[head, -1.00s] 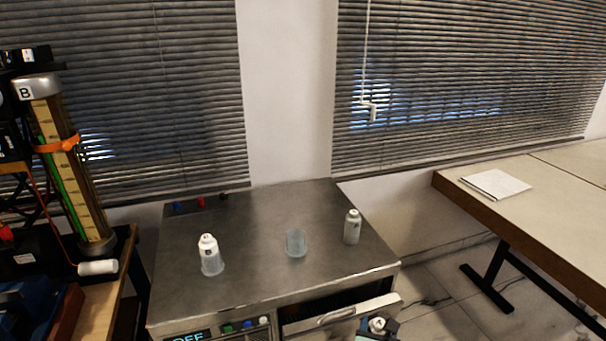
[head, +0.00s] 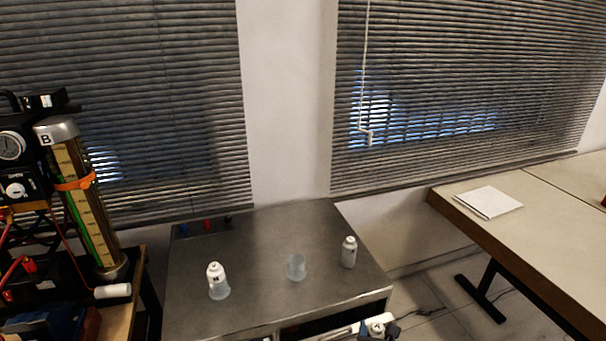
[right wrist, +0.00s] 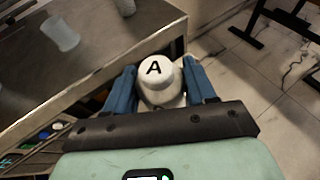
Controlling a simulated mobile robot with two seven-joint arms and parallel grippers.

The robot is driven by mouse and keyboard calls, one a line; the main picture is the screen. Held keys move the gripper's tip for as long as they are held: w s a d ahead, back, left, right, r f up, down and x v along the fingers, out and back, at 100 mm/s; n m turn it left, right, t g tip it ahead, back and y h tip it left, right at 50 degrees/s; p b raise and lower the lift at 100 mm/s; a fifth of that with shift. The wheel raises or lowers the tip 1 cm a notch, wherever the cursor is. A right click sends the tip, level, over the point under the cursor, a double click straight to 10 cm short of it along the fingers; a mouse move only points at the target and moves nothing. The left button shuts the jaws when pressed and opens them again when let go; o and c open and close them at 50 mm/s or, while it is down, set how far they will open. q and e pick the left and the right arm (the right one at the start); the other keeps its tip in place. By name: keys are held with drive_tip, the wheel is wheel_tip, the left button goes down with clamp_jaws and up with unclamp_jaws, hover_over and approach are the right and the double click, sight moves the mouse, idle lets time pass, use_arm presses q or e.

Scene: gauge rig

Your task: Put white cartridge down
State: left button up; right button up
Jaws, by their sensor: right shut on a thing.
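My right gripper (head: 378,332) is at the bottom edge of the head view, in front of the metal cabinet's front right corner. In the right wrist view its blue fingers (right wrist: 160,88) are shut on a white cartridge (right wrist: 160,90) marked "A", its rounded end facing the camera. The cartridge's top also shows in the head view (head: 377,328). A clear cup (head: 296,267) stands empty-looking on the cabinet top (head: 260,305). Another white cartridge (head: 215,272) stands upright in a second cup (head: 220,292). A greyish-white cartridge (head: 348,253) stands at the right. My left gripper is out of view.
At the left, a gauge column (head: 85,200) marked "B" stands on a wooden bench, with a white cylinder (head: 112,291) lying near its foot. A table (head: 550,225) with papers (head: 488,201) is at the right. The cabinet's middle back is clear.

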drive_tip(key=f, duration=0.1)
drive_tip(key=s+f+n+y, duration=0.1)
drive_tip(key=f, duration=0.1)
drive_tip(key=shift+d+f+y, duration=0.1)
drive_tip(key=shift+f+y, duration=0.2)
drive_tip(key=shift+s+a+f+n+y, duration=0.2)
drive_tip(key=shift+f+n+y, duration=0.2)
drive_tip(key=shift+n, duration=0.1)
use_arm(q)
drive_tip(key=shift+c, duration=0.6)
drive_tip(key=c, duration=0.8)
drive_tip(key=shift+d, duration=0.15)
use_arm(e)
drive_tip(key=s+f, duration=0.3)
drive_tip(key=f, duration=0.1)
drive_tip(key=shift+s+a+f, duration=0.15)
drive_tip(key=shift+s+f, duration=0.25)
